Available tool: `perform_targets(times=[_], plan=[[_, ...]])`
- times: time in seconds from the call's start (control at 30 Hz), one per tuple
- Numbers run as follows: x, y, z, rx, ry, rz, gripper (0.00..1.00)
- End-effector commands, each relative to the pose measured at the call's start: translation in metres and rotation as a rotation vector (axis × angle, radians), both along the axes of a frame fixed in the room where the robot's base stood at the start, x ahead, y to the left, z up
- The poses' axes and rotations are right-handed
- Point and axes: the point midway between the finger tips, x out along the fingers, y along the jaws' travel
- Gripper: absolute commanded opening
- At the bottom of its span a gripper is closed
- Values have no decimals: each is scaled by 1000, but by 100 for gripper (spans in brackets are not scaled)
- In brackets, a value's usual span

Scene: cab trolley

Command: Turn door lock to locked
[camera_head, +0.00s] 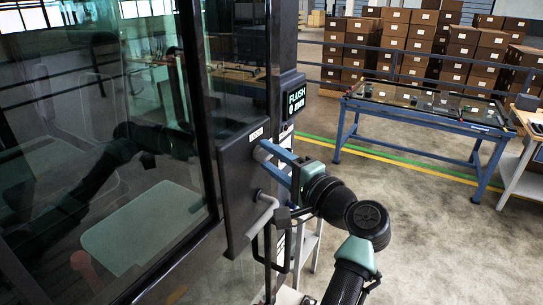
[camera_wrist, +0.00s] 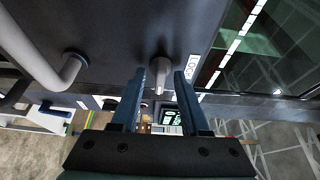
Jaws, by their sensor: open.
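The door lock is a small grey lever (camera_wrist: 160,64) on the dark lock plate (camera_head: 238,190) of the cab door. In the wrist view it sits between the two blue fingers of my gripper (camera_wrist: 159,78), with gaps on both sides. A small white label (camera_wrist: 193,67), too small to read surely, is beside it. In the head view my gripper (camera_head: 268,152) reaches the upper part of the plate, and its fingers partly hide the lever. My gripper is open. A grey bent door handle (camera_head: 265,214) is below the lock; it also shows at left in the wrist view (camera_wrist: 72,68).
The glazed cab door (camera_head: 110,130) fills the left. A lit sign (camera_head: 295,98) is on the post behind the plate. A blue-framed table (camera_head: 430,104) and stacked boxes (camera_head: 410,45) stand behind.

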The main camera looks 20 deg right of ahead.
Motion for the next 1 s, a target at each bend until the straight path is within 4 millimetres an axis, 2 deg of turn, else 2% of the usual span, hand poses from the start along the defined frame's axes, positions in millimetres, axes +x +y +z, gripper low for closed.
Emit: perform_targets(times=[0.1, 0.3, 0.37, 1.0], plan=[[0, 0, 0, 0, 0, 0, 43], [0, 0, 0, 0, 0, 0, 7], [0, 0, 0, 0, 0, 0, 0], [-1, -1, -7, -61, -62, -1, 0]])
